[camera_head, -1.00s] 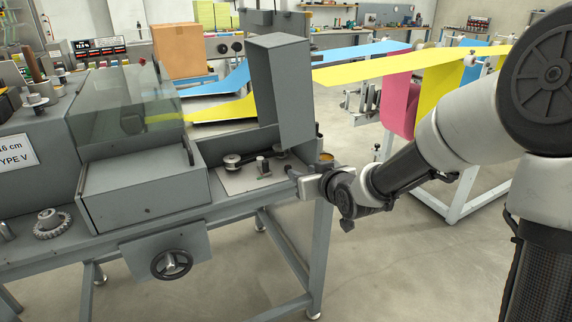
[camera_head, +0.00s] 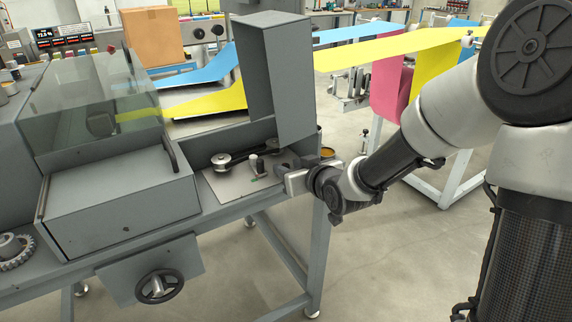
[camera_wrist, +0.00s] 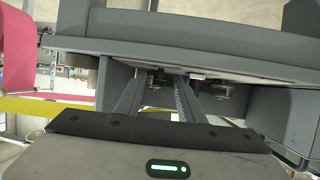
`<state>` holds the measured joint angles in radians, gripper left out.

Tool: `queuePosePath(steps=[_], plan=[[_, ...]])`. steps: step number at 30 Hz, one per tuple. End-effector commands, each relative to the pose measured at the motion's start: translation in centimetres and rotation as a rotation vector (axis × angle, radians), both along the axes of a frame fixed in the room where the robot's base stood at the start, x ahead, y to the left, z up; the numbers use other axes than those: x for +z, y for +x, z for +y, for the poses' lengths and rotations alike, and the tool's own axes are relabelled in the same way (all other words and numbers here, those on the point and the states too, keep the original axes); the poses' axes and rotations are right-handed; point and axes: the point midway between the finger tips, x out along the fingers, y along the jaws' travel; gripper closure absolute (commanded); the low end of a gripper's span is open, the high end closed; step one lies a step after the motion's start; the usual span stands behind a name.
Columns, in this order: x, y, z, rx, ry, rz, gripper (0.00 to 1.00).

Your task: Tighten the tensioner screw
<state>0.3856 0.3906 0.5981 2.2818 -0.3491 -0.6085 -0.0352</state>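Inside the open drive compartment (camera_head: 235,190) of the grey machine, a belt pulley (camera_head: 222,161) and a short upright metal post (camera_head: 256,165) stand on a light plate. I cannot tell for sure which part is the tensioner screw. My gripper (camera_head: 270,177) reaches in from the right, its tips low beside the post. In the wrist view my gripper's two fingers (camera_wrist: 158,95) point into the compartment with a gap between them. Small metal parts (camera_wrist: 200,80) show beyond the tips, in shadow. I see no clear contact.
The raised grey cover (camera_head: 278,80) stands above the compartment, close over my gripper. A grey box housing (camera_head: 120,205) is to the left, with a handwheel (camera_head: 160,286) below. A brass-coloured cup (camera_head: 327,153) sits at the right end. Open floor lies to the right.

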Motion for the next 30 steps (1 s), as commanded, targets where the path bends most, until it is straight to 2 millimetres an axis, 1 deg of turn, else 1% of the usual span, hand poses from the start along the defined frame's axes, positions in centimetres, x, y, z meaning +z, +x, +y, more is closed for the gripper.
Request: queuePosePath(steps=[8, 9, 11, 15, 23, 30], plan=[[-0.04, -0.03, -0.01, 0.0, 0.0, 0.0, 0.65], [-0.04, -0.03, -0.01, 0.0, 0.0, 0.0, 0.66], [-0.04, -0.03, -0.01, 0.0, 0.0, 0.0, 0.77], [-0.03, -0.02, -0.01, 0.0, 0.0, 0.0, 1.0], [-0.08, -0.06, 0.14, -0.012, 0.001, -0.001, 1.0], [-0.16, -0.2, 0.64, -0.1, 0.001, -0.002, 1.0]])
